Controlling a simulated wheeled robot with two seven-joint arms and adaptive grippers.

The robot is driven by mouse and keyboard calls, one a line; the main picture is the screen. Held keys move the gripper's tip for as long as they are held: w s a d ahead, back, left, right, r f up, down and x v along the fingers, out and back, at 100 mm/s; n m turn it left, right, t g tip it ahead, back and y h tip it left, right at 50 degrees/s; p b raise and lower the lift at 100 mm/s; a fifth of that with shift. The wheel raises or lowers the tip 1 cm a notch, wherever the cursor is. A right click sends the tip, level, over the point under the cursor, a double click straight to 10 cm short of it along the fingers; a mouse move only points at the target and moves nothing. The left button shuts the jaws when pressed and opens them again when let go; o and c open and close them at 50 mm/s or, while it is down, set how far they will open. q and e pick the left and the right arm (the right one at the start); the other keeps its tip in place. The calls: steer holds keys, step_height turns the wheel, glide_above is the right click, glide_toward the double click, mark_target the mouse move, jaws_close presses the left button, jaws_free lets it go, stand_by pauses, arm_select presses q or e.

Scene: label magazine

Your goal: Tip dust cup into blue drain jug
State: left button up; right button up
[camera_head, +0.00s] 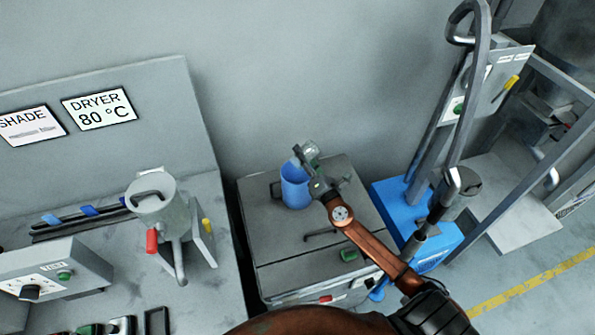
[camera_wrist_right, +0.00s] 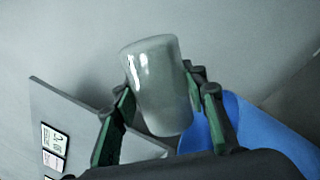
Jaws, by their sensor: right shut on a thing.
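The dust cup (camera_head: 310,150) is a translucent greyish cup held at the upper right rim of the blue drain jug (camera_head: 294,187). The jug stands upright on a grey cabinet. My right gripper (camera_head: 318,172) is shut on the cup. In the right wrist view the cup (camera_wrist_right: 160,85) sits between the green-padded fingers of the right gripper (camera_wrist_right: 162,112), and the blue jug (camera_wrist_right: 255,135) shows behind and to the right. The cup looks tilted in the head view. Its contents cannot be made out. My left gripper is not in view.
The grey cabinet top (camera_head: 262,240) has free room in front of the jug. A bench with a metal hopper (camera_head: 165,210) stands to the left. A blue-based machine with a bent pipe (camera_head: 478,90) stands to the right. A wall is close behind.

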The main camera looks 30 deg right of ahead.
steer(key=shift+a+n+p, duration=0.2)
steer(key=shift+n+p, duration=0.1)
steer(key=shift+n, duration=0.1)
stand_by(1.0)
